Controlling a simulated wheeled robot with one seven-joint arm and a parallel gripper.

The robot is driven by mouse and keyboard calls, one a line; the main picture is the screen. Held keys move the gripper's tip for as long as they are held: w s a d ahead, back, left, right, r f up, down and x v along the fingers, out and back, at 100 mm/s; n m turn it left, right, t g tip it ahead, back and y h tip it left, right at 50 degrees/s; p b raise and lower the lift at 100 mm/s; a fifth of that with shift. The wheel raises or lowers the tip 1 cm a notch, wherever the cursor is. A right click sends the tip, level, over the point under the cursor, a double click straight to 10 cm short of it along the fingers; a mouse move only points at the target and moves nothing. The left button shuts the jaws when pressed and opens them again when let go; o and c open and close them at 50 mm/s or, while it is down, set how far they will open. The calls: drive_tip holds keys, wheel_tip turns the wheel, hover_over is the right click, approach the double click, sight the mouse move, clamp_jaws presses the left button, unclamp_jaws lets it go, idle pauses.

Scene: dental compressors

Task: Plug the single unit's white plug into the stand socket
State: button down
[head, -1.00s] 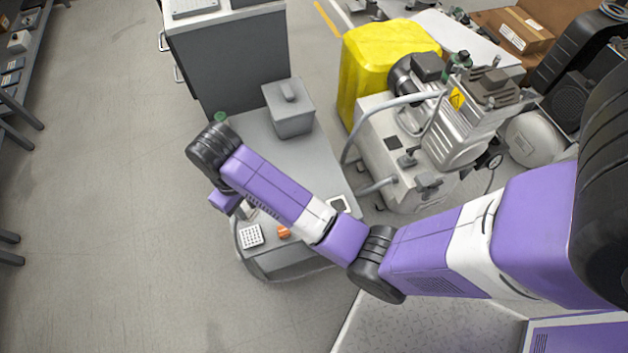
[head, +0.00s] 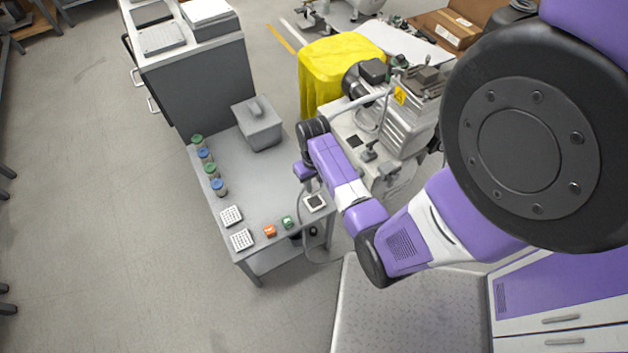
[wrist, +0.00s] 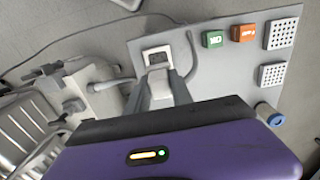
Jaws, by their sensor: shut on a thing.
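The socket (head: 314,203), a pale square plate with a dark centre, sits on the grey stand (head: 268,190) near its front right corner. It also shows in the wrist view (wrist: 156,54), just beyond my fingertips. A grey cable loops beside the fingers in the wrist view and hangs past the stand's edge. I cannot tell whether the plug touches the socket. The compressor (head: 405,130) stands right of the stand.
Orange (head: 270,231) and green (head: 288,223) blocks and white grid racks (head: 232,216) lie near the socket. Several capped jars (head: 211,170) line the stand's left edge. A grey box (head: 258,125) stands at its back. A yellow cloth (head: 335,65) is beyond. Floor at left is clear.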

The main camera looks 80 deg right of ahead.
drive_tip(key=shift+s+d+f+b, duration=0.1)
drive_tip(key=shift+s+f+b, duration=0.05)
drive_tip(key=shift+f+b, duration=3.15)
drive_tip(key=shift+f, duration=0.3)
drive_tip(key=shift+p, duration=0.35)
drive_tip(key=shift+f, duration=0.4)
drive_tip(key=c, duration=1.1)
unclamp_jaws()
drive_tip(key=shift+o, duration=0.7)
drive_tip(key=o, duration=0.4)
